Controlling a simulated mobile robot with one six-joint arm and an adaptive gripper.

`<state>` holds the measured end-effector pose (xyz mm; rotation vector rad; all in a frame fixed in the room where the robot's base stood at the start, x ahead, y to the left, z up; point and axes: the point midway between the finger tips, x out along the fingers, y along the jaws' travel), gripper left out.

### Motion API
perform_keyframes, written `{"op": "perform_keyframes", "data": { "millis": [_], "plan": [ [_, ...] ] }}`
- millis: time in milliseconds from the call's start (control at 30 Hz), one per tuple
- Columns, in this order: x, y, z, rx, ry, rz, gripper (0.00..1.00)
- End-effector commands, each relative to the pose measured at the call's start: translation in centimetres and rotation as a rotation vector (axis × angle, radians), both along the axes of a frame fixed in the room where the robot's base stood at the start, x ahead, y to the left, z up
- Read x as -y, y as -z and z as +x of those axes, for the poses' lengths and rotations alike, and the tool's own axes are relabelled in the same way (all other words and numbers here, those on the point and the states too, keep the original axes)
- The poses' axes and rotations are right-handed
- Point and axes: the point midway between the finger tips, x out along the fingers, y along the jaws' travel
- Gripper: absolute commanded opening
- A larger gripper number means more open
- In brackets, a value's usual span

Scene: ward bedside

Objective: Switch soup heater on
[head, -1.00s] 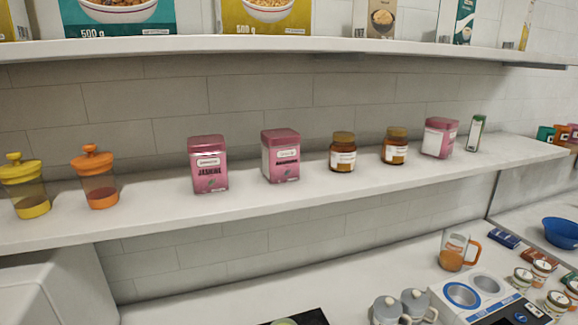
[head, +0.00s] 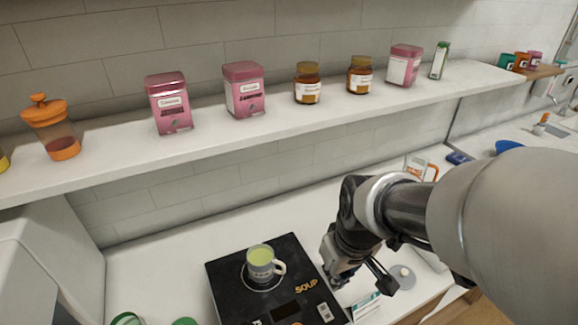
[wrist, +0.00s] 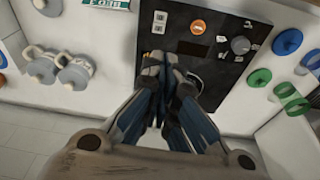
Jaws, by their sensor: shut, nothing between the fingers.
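The soup heater (head: 225,280) is a flat black unit on the counter, marked SOUP, with a mug of green soup (head: 260,262) on its ringed plate. In the wrist view the heater's panel (wrist: 215,70) shows an orange button (wrist: 198,26), a round knob (wrist: 240,44), small pale switches (wrist: 160,17) and a dark display. My gripper (head: 334,282) is shut and empty beside the heater's right edge in the head view. In the wrist view the closed fingertips (wrist: 165,60) appear over the panel, below the pale switches. Contact cannot be told; the fingers hide part of the panel.
A shelf (head: 215,130) with pink tins, jars and an orange-lidded pot (head: 52,130) runs above the counter. Grey lidded pots (wrist: 75,72) stand left of the heater in the wrist view; blue and green round items (wrist: 258,78) lie to its right.

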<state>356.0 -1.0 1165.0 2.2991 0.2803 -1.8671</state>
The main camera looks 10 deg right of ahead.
Motion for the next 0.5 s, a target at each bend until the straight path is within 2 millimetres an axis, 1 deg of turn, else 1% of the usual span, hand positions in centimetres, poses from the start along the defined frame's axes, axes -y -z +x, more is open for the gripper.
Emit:
{"op": "perform_keyframes", "data": {
  "millis": [100, 200, 333, 500],
  "plan": [
    [0.1, 1.7, 1.2, -0.032, -0.033, -0.002, 0.0],
    [0.2, 2.6, 1.9, -0.044, -0.051, -0.003, 0.0],
    [0.2, 3.2, 2.3, -0.05, -0.062, -0.003, 0.0],
    [0.2, 3.3, 2.3, -0.049, -0.064, -0.003, 0.0]
  ]
}}
